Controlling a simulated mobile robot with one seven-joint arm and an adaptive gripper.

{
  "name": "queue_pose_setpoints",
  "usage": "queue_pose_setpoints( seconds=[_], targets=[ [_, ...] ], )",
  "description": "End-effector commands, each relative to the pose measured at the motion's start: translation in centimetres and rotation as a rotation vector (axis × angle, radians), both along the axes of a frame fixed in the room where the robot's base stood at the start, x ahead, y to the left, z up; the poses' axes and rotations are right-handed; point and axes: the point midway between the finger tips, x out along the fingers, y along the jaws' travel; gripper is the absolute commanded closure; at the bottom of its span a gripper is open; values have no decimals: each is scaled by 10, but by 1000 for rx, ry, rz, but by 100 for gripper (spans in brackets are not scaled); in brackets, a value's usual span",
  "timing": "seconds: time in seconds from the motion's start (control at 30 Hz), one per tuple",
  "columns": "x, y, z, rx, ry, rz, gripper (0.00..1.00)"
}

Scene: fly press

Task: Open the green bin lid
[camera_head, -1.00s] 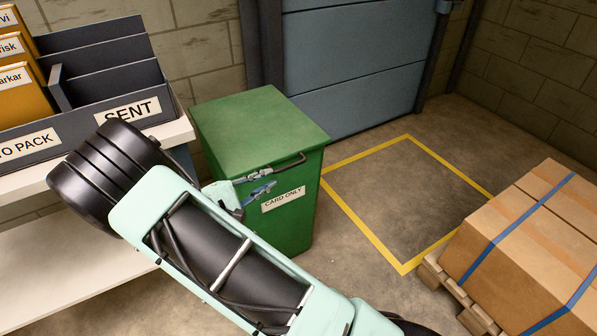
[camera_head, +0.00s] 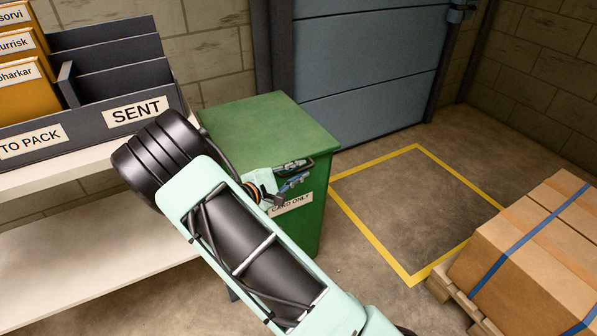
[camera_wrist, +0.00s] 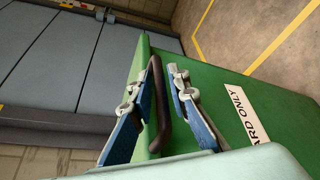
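The green bin (camera_head: 300,225) stands beside the shelf, with its flat green lid (camera_head: 265,130) closed. A dark bar handle runs along the front edge of the lid; it shows best in the wrist view (camera_wrist: 157,105). My gripper (camera_head: 304,174) is at this handle, in front of the bin. In the wrist view my gripper (camera_wrist: 160,72) has its two blue-padded fingers apart, one on each side of the handle. I see a gap at the right finger; contact at the left finger I cannot tell. My arm hides part of the bin's front.
A shelf (camera_head: 100,255) with a grey sorting rack (camera_head: 75,140) stands left, close to my arm. Strapped boxes (camera_head: 520,250) on a pallet stand right. A blue shutter door (camera_head: 370,75) is behind. The yellow-marked floor square (camera_head: 415,215) is empty.

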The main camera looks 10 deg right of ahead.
Motion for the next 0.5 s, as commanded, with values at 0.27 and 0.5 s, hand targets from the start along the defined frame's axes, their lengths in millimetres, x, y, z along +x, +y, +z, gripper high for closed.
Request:
queue_pose_setpoints(
  seconds=[0.27, 0.5],
  targets=[
    [0, 0, 0, 0, 0, 0, 100],
    [0, 0, 0, 0, -1, -1, 100]
  ],
)
